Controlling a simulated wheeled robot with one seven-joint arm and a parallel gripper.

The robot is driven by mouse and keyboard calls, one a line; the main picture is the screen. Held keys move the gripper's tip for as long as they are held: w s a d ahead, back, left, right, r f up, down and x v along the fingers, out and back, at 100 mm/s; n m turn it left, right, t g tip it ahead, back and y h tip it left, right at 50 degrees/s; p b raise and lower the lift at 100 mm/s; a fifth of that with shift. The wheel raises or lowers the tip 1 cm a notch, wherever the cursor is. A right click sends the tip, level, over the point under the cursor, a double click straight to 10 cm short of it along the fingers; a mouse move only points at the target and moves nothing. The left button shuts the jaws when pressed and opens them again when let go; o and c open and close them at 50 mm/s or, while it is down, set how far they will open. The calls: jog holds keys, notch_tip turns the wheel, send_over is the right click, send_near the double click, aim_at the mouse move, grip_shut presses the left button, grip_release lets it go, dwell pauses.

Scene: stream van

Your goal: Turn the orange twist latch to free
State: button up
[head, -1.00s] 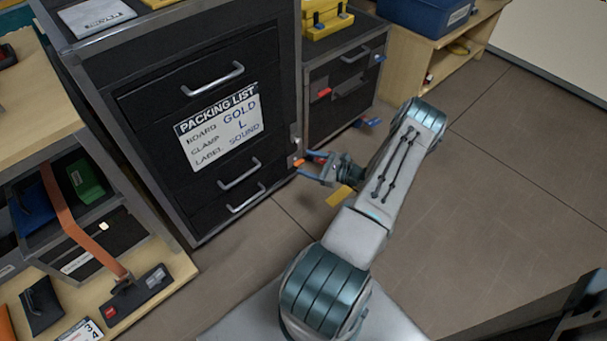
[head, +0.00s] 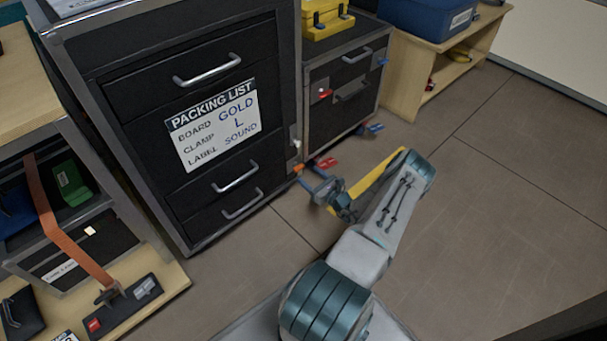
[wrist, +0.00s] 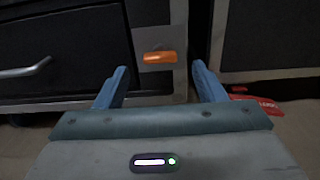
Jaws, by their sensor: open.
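The orange twist latch (wrist: 160,57) sits on the grey metal edge of the black drawer cabinet in the wrist view. It lies roughly level there, ahead of my fingers and between them. In the head view the latch (head: 298,168) is a small orange spot at the cabinet's lower right edge. My gripper (wrist: 160,84) is open, with its two blue fingers spread on either side of the latch in the picture. It is empty, and I cannot tell the exact gap to the latch. In the head view my gripper (head: 312,177) is low, just in front of the cabinet corner.
The black cabinet (head: 115,150) carries a packing list (head: 213,124) and several drawer handles. A second, lower cabinet (head: 345,90) stands to the right. Red and blue items lie on the floor beside it. A wooden shelf (head: 150,285) is at left. The floor at right is clear.

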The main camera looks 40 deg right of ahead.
aim_at(301, 169)
jog(key=shift+w+a+b, duration=0.15)
jog(key=shift+w+b, duration=0.35)
jog(key=shift+w, duration=1.65)
jog(key=c, duration=1)
